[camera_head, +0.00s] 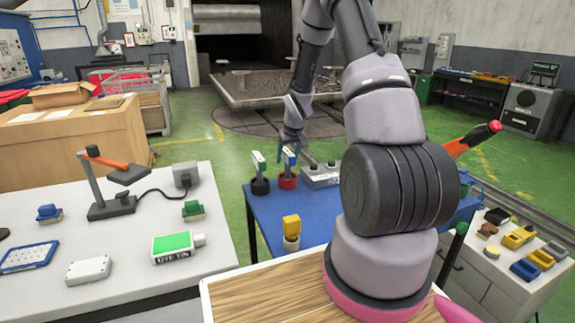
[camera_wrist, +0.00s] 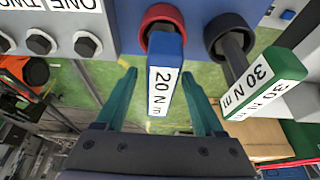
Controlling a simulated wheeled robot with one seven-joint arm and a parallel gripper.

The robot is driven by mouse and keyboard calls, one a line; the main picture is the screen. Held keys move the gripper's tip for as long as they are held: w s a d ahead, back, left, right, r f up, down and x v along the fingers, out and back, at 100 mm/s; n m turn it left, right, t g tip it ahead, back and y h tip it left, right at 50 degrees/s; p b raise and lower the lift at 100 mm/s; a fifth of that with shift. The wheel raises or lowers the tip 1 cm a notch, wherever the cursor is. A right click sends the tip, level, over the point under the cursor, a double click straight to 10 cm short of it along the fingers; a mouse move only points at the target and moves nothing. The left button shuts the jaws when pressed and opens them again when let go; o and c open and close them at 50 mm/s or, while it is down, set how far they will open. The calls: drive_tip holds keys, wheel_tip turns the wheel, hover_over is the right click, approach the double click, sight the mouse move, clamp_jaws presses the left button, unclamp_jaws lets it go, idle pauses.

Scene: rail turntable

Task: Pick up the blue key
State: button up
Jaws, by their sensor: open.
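The blue key (camera_wrist: 166,65), labelled 20 Nm, stands in a red ring holder (camera_wrist: 161,18); in the head view the key (camera_head: 289,158) is partly covered by my gripper. My gripper (camera_wrist: 159,73) is open, with its teal fingers on either side of the blue key. Green floor shows between the key and each finger, so the fingers look apart from it. In the head view my gripper (camera_head: 292,138) is just above the holder on the blue table (camera_head: 315,222). A green key (camera_wrist: 263,82), labelled 30 Nm, stands in a dark ring holder beside the blue key.
A grey box with bolts (camera_head: 320,175) sits just right of the holders. A yellow-topped object (camera_head: 291,228) stands at the table's near left. A white table (camera_head: 125,235) with a lamp is on the left. A white cabinet (camera_head: 500,270) with small items is on the right.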

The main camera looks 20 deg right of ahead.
clamp_jaws()
idle(1.4)
